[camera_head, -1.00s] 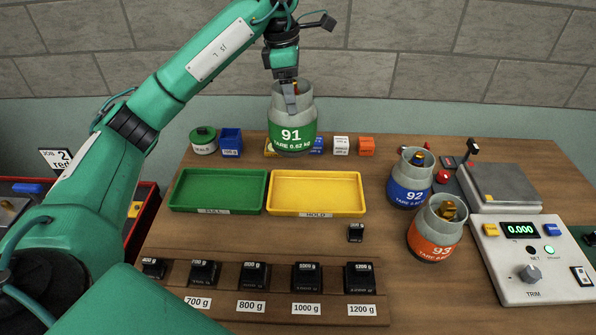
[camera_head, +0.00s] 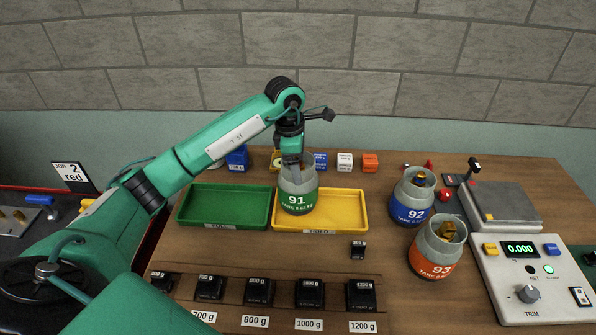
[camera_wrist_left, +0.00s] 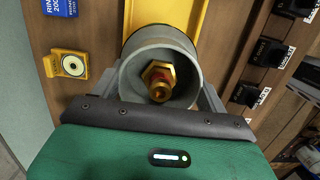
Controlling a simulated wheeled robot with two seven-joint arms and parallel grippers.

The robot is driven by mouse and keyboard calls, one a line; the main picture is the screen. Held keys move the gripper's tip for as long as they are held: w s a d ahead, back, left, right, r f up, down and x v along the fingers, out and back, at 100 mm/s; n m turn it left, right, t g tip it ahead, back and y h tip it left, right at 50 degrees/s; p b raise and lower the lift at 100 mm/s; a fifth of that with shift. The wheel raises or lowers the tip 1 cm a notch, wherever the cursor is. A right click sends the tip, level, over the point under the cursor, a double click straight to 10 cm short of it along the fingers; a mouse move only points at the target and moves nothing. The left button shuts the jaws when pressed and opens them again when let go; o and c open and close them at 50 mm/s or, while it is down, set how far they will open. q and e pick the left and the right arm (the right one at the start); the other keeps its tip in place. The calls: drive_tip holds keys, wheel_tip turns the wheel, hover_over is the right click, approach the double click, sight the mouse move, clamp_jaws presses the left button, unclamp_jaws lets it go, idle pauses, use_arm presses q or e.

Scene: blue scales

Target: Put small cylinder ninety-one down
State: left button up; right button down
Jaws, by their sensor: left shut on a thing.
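Small cylinder ninety-one (camera_head: 297,202), grey with a green band, is upright at the left part of the yellow tray (camera_head: 350,211). I cannot tell whether its base touches the tray floor. My left gripper (camera_head: 292,163) is shut on its grey collar from above. In the left wrist view the cylinder (camera_wrist_left: 190,55) shows from above, with a brass valve inside the collar and a finger on each side. The green tray (camera_head: 225,206) stands just left of the yellow one. My right gripper is not in view.
Cylinders 92 (camera_head: 411,196) and 93 (camera_head: 436,250) stand to the right, beside the scale (camera_head: 498,205) and its control box (camera_head: 530,285). Black weights (camera_head: 310,293) line the front, with a small one (camera_head: 358,250) before the yellow tray. Coloured blocks (camera_head: 345,162) stand behind the trays.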

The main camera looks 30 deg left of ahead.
sight(295, 201)
use_arm(q)
wheel_tip(295, 201, down, 3)
drive_tip(key=shift+d+r+p, duration=0.1)
drive_tip(key=shift+r+p, duration=0.1)
drive_tip(key=shift+p, duration=0.3)
drive_tip(key=shift+f, duration=0.5)
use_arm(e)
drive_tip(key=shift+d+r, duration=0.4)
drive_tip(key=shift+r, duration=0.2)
use_arm(q)
drive_tip(key=shift+f, duration=0.1)
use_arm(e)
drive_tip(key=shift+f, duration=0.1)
use_arm(q)
drive_tip(key=o, duration=2.1)
drive_tip(key=shift+c, duration=0.2)
drive_tip(key=shift+s, duration=0.1)
